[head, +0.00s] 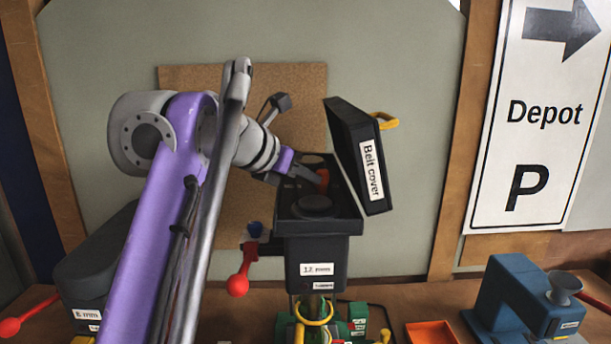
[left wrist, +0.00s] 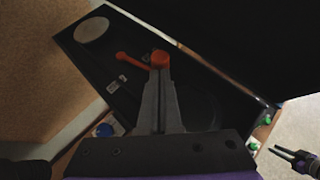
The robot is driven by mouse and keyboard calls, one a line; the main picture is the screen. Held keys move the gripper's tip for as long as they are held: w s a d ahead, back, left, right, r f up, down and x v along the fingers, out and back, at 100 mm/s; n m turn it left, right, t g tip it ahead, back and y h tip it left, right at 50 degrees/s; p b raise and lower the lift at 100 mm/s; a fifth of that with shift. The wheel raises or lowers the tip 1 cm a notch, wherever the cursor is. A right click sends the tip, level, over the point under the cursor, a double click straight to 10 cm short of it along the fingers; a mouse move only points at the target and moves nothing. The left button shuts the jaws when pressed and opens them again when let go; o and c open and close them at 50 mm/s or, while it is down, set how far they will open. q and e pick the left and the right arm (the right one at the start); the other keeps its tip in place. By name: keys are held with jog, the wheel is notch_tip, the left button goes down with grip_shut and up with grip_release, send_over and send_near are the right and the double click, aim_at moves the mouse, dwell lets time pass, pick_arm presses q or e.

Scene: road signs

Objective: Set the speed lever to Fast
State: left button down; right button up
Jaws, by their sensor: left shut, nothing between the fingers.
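The machine head (head: 318,250) is a black box on a column, with its lid, marked "Belt cover" (head: 362,150), standing open on the right. Inside the box is an orange lever (head: 323,180) with a round knob. In the left wrist view the orange lever (left wrist: 130,61) runs left from its knob, beside small pale labels too small to read. My left gripper (head: 312,179) reaches into the open box from the left. Its fingers (left wrist: 160,75) are shut and empty, with the tips right at the knob; whether they touch it I cannot tell.
A red-knobbed handle (head: 239,283) hangs at the machine's left side. A blue machine (head: 525,300) and an orange tray (head: 432,332) stand to the right. A dark machine (head: 95,255) is at the left.

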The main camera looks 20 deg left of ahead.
pick_arm(q)
jog(key=shift+w+d+f+y, duration=0.15)
jog(key=shift+d+y, duration=0.15)
jog(key=shift+d, duration=0.2)
jog(key=shift+w+d+r+n, duration=0.1)
jog(key=shift+d+r+n, duration=0.1)
jog(key=shift+d+n, duration=0.15)
jog(key=shift+w+d+r, duration=0.1)
jog(key=shift+w+d, duration=0.05)
jog(key=shift+d, duration=0.25)
jog(key=shift+w+a, duration=0.1)
jog(key=shift+a, duration=0.1)
